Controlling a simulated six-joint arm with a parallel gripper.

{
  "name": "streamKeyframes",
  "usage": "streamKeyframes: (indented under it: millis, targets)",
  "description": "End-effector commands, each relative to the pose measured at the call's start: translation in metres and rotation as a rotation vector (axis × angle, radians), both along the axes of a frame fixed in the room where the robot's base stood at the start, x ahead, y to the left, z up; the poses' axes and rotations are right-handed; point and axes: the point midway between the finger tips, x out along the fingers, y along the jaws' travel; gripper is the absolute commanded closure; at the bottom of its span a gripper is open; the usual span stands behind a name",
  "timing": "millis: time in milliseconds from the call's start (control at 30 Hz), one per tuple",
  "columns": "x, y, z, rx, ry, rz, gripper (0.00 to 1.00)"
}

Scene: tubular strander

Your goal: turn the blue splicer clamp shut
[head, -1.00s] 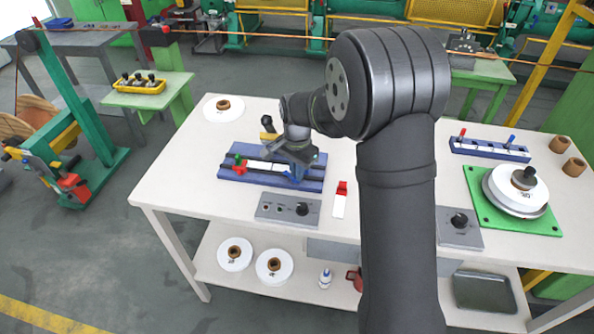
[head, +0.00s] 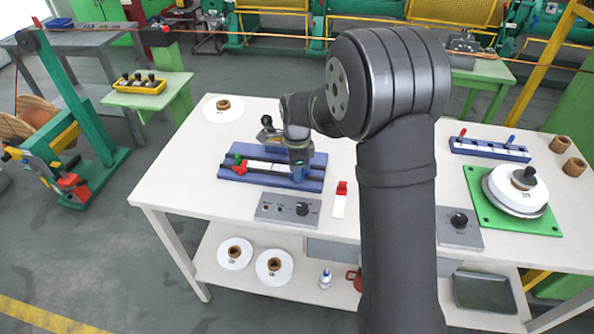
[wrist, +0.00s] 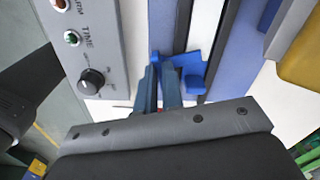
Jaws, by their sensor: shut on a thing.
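The blue splicer clamp (head: 298,178) sits at the right part of the splicer (head: 232,176), a blue base with a pale strip along its middle. In the wrist view the blue clamp (wrist: 193,68) shows just beyond and beside my fingertips. My gripper (head: 298,158) points down over it, and its narrow fingers (wrist: 160,76) are shut on the clamp's handle, which they mostly hide. A red clamp (head: 239,167) with a green part beside it is at the splicer's left end.
A grey control box (head: 288,208) with a black knob stands close in front of the splicer. A red-and-white piece (head: 340,198) lies to its right. A white spool (head: 223,107) is at the back left. The table's middle right is hidden behind my arm.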

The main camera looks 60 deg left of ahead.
Motion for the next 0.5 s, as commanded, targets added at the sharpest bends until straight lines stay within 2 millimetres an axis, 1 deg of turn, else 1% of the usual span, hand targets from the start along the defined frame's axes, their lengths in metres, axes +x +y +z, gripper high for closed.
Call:
streamKeyframes:
  millis: [200,500]
  targets:
    - [0.0001,0.0002,0.0003,0.001,0.000,-0.044,1.00]
    - [0.0002,0.0001,0.0002,0.001,0.000,-0.050,1.00]
